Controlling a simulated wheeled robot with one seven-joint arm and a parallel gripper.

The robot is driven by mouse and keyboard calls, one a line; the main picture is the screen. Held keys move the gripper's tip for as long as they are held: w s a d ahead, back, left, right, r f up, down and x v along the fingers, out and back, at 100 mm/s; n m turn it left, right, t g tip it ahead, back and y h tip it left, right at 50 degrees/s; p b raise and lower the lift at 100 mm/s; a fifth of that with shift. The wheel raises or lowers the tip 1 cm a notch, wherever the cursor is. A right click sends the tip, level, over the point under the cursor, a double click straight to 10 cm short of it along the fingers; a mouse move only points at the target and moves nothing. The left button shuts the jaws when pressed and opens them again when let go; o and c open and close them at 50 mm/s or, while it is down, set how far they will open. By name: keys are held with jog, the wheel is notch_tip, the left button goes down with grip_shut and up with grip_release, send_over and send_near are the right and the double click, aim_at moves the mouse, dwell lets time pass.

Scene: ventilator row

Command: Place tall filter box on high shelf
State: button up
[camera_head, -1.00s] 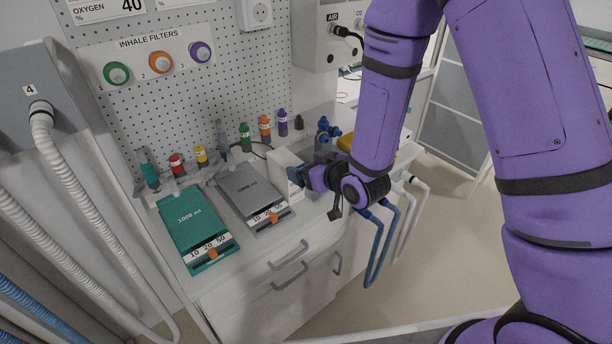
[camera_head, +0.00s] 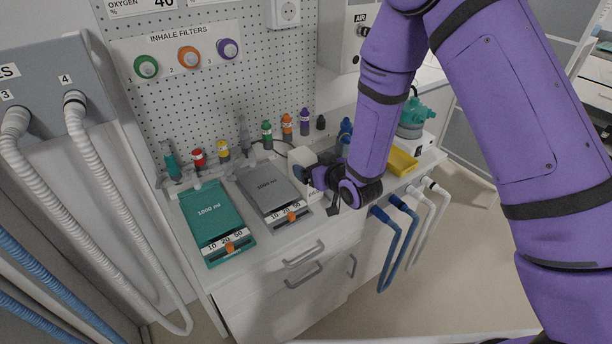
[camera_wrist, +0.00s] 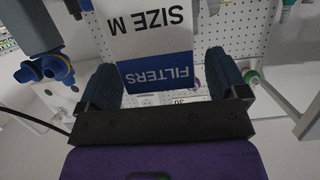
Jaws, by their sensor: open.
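The filter box (camera_head: 303,158) is white and stands upright on the counter, at the left of my gripper in the head view. My gripper (camera_head: 313,177) hides part of it there. In the wrist view the box (camera_wrist: 155,42) shows a white face reading SIZE M and a blue band reading FILTERS, upside down. My gripper (camera_wrist: 165,78) is open, with one dark blue finger on each side of the box's blue end and a gap visible on both sides. I cannot make out a high shelf.
A green 1000 ml unit (camera_head: 212,222) and a grey one (camera_head: 268,190) lie left of the box. Several coloured bottles stand behind, before the pegboard (camera_head: 190,100). A yellow tray (camera_head: 403,162) and a teal device (camera_head: 414,118) are at right. Blue tubes (camera_head: 385,262) hang off the front.

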jog(key=shift+x, duration=1.2)
jog(key=c, duration=1.5)
jog(key=shift+o, duration=0.2)
jog(key=shift+r, duration=0.1)
